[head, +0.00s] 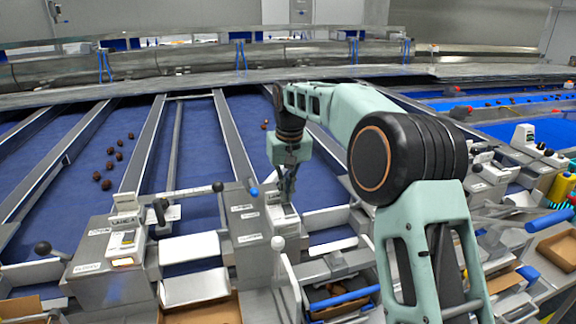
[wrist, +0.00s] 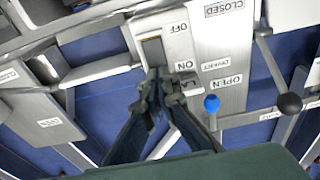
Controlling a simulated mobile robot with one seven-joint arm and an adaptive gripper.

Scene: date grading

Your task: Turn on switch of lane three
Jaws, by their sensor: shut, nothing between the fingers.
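My gripper (head: 287,197) reaches down to a grey control box (head: 250,228) right of the LANE 4 box. Its fingers are together and empty. In the wrist view the fingertips (wrist: 163,78) are at the lower, ON end of a switch (wrist: 153,50) with a dark and yellowish face. OFF is printed by its other end. I cannot tell whether the tips touch it or which way it is set.
A blue-knobbed lever (wrist: 212,104) and a black-knobbed lever (wrist: 289,102) stand close to my gripper. Blue lanes with dates (head: 106,185) lie behind; trays and cartons are in front.

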